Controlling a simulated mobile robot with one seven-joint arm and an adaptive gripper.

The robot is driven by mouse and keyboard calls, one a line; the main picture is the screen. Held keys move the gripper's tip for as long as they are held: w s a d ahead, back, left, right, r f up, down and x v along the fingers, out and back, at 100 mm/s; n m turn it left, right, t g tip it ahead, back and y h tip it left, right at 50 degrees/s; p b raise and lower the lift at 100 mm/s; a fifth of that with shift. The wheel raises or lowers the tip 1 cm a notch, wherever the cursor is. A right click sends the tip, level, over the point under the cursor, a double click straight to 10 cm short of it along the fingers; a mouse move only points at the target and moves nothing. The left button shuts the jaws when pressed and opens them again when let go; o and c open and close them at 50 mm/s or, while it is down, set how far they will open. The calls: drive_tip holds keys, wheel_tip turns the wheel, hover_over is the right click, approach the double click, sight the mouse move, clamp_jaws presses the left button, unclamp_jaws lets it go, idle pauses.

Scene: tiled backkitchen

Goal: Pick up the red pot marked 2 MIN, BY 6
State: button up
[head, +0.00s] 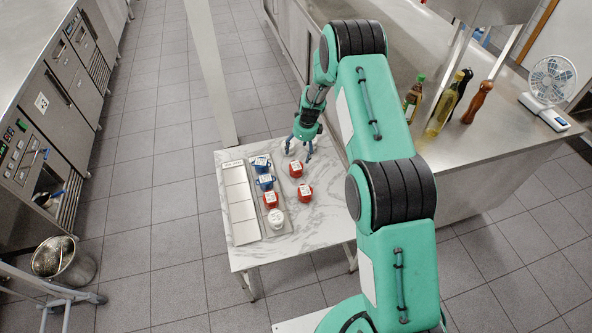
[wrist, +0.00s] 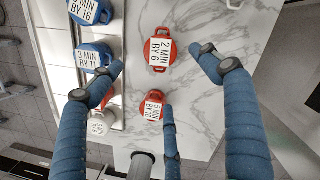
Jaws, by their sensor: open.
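The red pot marked 2 MIN, BY 6 (wrist: 159,50) stands on the marble table, its label facing up in the wrist view. In the head view it appears to be the farther (head: 295,170) of two loose red pots. My gripper (head: 299,152) is open and empty above the table, just beyond this pot in the head view. In the wrist view its blue fingers (wrist: 157,72) are spread, with the pot between the outer two towards the top. The other loose red pot, marked 5 MIN, BY 15 (wrist: 152,107), is nearer, partly behind the middle finger.
A grey tray (head: 256,208) left of the loose pots holds two blue pots (head: 264,181), a red pot (head: 270,200) and a white pot (head: 277,218) in a row. The marble right of the pots is clear.

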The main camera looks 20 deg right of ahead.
sight(297, 166)
drive_tip(key=shift+f, duration=0.65)
drive_tip(key=shift+f, duration=0.1)
drive_tip(key=shift+w+a+f+b, duration=0.15)
drive_tip(key=shift+f+b, duration=0.05)
drive_tip(key=shift+f, duration=1.2)
drive_tip(key=shift+w+a+f+b, duration=0.1)
drive_tip(key=shift+w+f+b, duration=0.05)
drive_tip(key=shift+f, duration=1.2)
drive_tip(key=shift+w+a+f+b, duration=0.15)
drive_tip(key=shift+f+b, duration=0.05)
drive_tip(key=shift+f, duration=1.2)
drive_tip(key=shift+f, duration=0.1)
drive_tip(key=shift+w+a+f+b, duration=0.1)
drive_tip(key=shift+f+b, duration=0.1)
drive_tip(key=shift+f, duration=0.6)
drive_tip(key=shift+w+a+f+b, duration=0.1)
drive_tip(key=shift+w+f+b, duration=0.05)
drive_tip(key=shift+f, duration=0.7)
drive_tip(key=shift+w+a+f+b, duration=0.1)
drive_tip(key=shift+f+b, duration=0.1)
drive_tip(key=shift+f, duration=0.6)
drive_tip(key=c, duration=1.5)
